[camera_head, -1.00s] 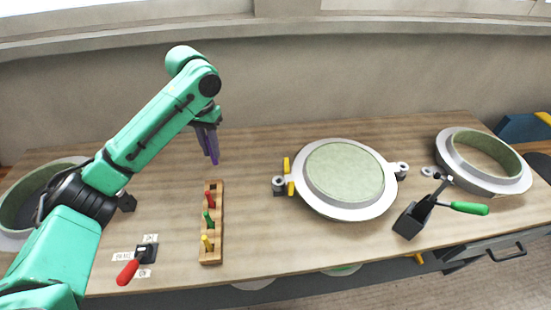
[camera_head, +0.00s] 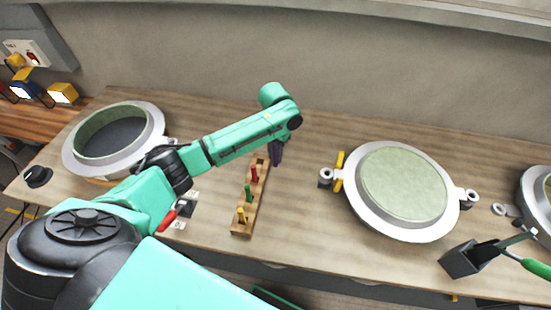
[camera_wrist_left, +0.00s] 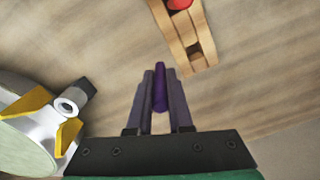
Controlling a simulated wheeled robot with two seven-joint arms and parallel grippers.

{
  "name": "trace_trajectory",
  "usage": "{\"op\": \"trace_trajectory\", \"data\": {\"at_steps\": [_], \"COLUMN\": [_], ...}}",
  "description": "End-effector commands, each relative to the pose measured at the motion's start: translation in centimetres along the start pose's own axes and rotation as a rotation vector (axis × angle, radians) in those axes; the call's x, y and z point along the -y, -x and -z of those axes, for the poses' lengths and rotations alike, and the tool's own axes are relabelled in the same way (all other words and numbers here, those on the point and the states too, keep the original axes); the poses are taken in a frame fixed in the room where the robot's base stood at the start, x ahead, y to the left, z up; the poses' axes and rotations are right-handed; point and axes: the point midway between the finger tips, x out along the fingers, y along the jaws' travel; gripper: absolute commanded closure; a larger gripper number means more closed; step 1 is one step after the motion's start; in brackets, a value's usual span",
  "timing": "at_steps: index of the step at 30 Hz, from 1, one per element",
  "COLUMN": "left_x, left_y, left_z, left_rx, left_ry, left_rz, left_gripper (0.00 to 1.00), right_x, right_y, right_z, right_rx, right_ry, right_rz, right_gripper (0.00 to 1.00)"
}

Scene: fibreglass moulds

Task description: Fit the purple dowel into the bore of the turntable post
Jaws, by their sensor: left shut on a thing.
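My left gripper (camera_head: 276,152) is shut on the purple dowel (camera_wrist_left: 160,88). In the left wrist view the dowel stands out between the two fingers, its far end clear of them. In the head view the gripper points down near the back end of the wooden dowel rack, left of the round mould (camera_head: 402,190). A grey post with a round bore (camera_head: 325,177) stands at the mould's left side beside yellow clamp parts. It also shows in the left wrist view (camera_wrist_left: 67,107), left of the dowel and apart from it. A similar bored post (camera_head: 468,198) is at the mould's right. My right gripper is not in view.
The wooden rack (camera_head: 241,228) holds red, green and yellow dowels. A red-handled tool (camera_head: 168,218) lies left of it. Another round mould (camera_head: 68,152) stands far left. A black box (camera_head: 465,260) and green-handled tool (camera_head: 537,268) are at the right. Bare tabletop lies between rack and middle mould.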

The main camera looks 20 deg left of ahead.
Motion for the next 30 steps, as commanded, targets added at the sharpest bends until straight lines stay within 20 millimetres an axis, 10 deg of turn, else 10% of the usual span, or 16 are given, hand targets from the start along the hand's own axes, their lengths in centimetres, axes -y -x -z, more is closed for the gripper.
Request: {"op": "trace_trajectory", "data": {"at_steps": [14, 15, 17, 30], "left_x": [0.0, 0.0, 0.0, 0.0], "left_y": [-3.2, -3.2, -3.2, -1.6], "left_z": [-0.1, 0.0, -0.1, 0.0], "left_rx": [0.002, 0.002, 0.002, -0.001], "left_ry": [0.000, 0.000, 0.000, -0.001], "left_rz": [0.000, 0.000, 0.000, -0.001], "left_gripper": [1.00, 0.70, 0.52, 0.52], "right_x": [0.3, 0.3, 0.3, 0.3], "right_y": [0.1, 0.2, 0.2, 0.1], "right_z": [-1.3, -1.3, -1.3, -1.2], "right_rx": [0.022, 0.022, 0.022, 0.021], "right_ry": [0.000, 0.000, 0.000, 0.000], "right_rz": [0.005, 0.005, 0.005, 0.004], "right_gripper": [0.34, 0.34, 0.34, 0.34]}}
